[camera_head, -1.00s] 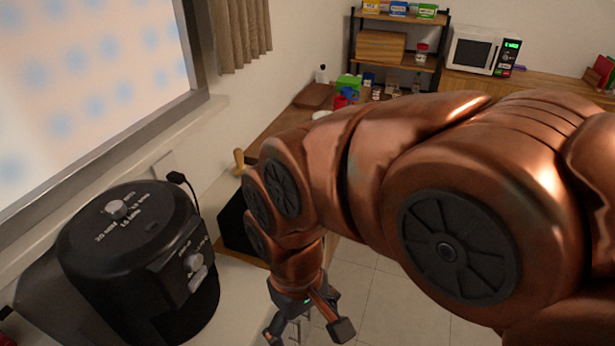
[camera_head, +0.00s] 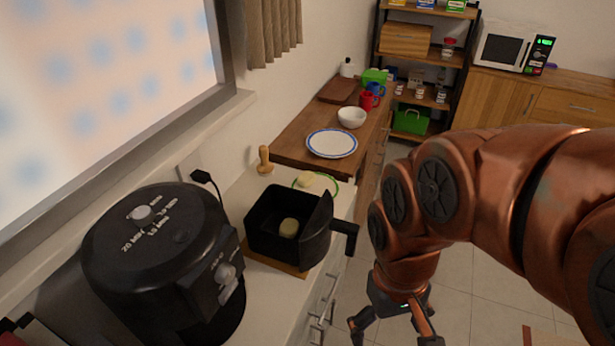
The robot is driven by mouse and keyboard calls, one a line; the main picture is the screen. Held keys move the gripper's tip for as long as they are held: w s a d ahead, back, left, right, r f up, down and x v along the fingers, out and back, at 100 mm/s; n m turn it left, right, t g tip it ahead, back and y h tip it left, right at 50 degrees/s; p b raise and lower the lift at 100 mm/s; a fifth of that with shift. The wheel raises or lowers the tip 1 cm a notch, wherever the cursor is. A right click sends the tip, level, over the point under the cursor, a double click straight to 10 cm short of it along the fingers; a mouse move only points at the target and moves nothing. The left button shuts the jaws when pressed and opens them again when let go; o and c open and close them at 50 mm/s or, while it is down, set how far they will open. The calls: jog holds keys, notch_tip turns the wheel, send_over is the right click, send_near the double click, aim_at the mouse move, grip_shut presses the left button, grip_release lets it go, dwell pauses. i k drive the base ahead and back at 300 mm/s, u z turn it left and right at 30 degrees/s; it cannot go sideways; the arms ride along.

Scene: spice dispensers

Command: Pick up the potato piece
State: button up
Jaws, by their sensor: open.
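A pale yellow potato piece (camera_head: 289,228) lies inside the black air fryer basket (camera_head: 262,222) on the counter. Another pale piece (camera_head: 305,180) sits on a green-rimmed plate (camera_head: 335,184) just behind the basket; I cannot tell for sure whether it is potato too. My gripper (camera_head: 393,335) points down with its fingers spread, empty, to the right of the basket and beyond the counter's front edge. Its fingertips are partly near the lower picture edge.
The black air fryer body (camera_head: 160,265) stands left of the basket. The basket's handle (camera_head: 347,232) sticks out to the right. A wooden pestle-like item (camera_head: 264,160) stands behind. A white plate (camera_head: 332,143) and bowl (camera_head: 352,117) are on the farther wooden counter.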

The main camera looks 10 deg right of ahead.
aim_at(306, 179)
jog(key=z, duration=1.55)
jog(key=i, duration=2.75)
jog(key=u, duration=4.7)
